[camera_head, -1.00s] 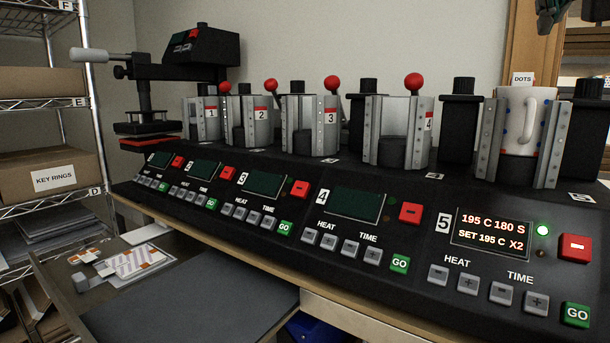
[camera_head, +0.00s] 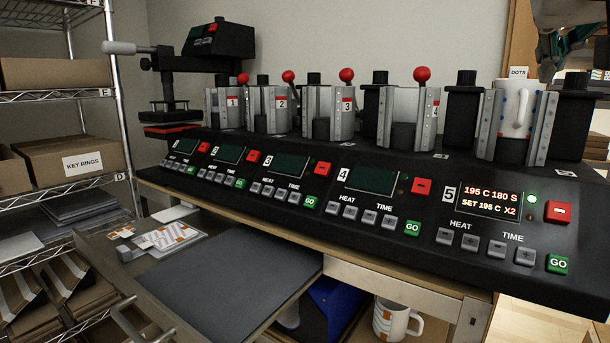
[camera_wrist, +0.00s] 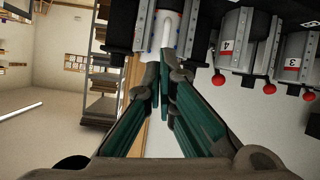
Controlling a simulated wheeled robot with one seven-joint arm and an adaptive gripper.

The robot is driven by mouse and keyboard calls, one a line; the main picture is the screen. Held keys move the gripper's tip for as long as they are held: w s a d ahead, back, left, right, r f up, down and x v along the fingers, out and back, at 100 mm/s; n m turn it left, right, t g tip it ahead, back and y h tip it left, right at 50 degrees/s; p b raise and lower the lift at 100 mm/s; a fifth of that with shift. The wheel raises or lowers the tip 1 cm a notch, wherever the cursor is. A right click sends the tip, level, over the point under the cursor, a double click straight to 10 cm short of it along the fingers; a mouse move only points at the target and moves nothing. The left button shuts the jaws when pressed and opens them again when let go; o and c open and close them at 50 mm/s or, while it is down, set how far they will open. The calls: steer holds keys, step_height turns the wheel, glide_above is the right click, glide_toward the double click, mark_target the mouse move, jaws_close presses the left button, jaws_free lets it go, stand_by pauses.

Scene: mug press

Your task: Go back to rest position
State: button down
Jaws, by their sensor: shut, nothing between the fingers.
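My gripper (camera_head: 550,72) shows at the top right of the head view, above and beside press 5. In the wrist view its two green-padded fingers (camera_wrist: 163,85) come together with nothing between them. A white mug with coloured dots (camera_head: 515,105) stands upright in press 5 between two metal plates, under a small DOTS label. The same mug (camera_wrist: 165,30) shows at the top of the wrist view, just beyond the fingertips. Whether the fingers touch it I cannot tell. The press 5 display (camera_head: 490,201) reads 195 C 180 S, SET 195 C X2, with a green light lit.
Presses 1 to 4, such as press 4 (camera_head: 408,115), stand empty with red-knobbed levers. A flat press (camera_head: 170,110) stands at the back left. A wire shelf with boxes (camera_head: 75,160) is at the left. A pull-out board (camera_head: 230,275) and another white mug (camera_head: 395,320) sit below.

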steer(key=s+a+f+n+g+y, duration=0.1)
steer(key=s+a+f+g+y, duration=0.15)
steer(key=s+f, duration=0.7)
steer(key=s+a+f+n+g+y, duration=0.25)
steer(key=s+f+g, duration=0.2)
steer(key=f, duration=0.95)
steer(key=s+a+f+n+g+y, duration=0.1)
steer(key=s+a+f+g+y, duration=0.2)
steer(key=s+f, duration=0.65)
steer(key=w+r+t+h+p, duration=0.1)
steer(key=w+r+t+p, duration=0.2)
steer(key=r+p, duration=1.2)
steer(key=shift+a+r, duration=0.2)
steer(key=shift+r, duration=0.05)
